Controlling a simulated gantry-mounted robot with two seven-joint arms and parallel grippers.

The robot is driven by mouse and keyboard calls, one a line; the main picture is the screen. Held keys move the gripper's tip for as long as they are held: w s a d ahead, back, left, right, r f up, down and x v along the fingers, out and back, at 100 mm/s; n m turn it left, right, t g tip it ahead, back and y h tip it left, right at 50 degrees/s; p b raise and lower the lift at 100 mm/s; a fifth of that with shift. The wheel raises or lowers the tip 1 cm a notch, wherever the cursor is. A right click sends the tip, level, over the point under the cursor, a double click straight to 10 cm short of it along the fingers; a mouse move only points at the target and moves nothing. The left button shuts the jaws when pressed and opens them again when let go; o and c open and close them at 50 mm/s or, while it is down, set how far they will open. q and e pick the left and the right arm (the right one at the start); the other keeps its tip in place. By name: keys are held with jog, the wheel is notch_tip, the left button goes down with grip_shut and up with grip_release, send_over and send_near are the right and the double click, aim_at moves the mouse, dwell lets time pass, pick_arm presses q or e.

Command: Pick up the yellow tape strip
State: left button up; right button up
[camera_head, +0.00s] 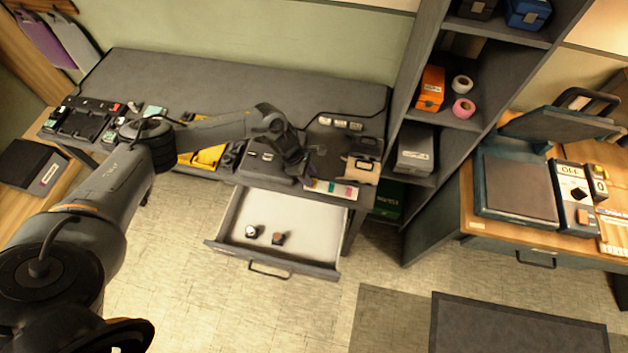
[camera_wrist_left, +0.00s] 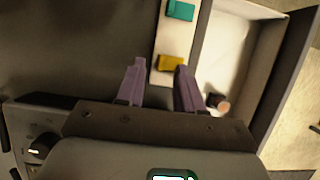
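The yellow tape strip (camera_wrist_left: 171,63) lies on a pale narrow card (camera_wrist_left: 163,38), with a teal strip (camera_wrist_left: 181,11) farther along it. In the head view the card's coloured strips (camera_head: 332,187) show at the front edge of the dark desk, and the yellow one is hard to make out there. My left gripper (camera_wrist_left: 159,68) is open, its two purple fingers apart. The yellow strip shows between and just past the fingertips, nearer the right one; I cannot tell whether they touch. My left gripper also shows in the head view (camera_head: 306,176), low over the desk edge. My right gripper is not in view.
An open drawer (camera_head: 285,215) with two small objects (camera_head: 265,234) inside juts out below the desk edge. A beige item (camera_head: 361,170) stands right of the gripper. A shelf unit (camera_head: 433,120) rises farther right. Several dark tools and a yellow case (camera_head: 205,157) lie left.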

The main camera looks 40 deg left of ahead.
pick_arm(q)
jog(key=shift+c, duration=0.3)
grip_shut()
jog(key=shift+r, duration=0.1)
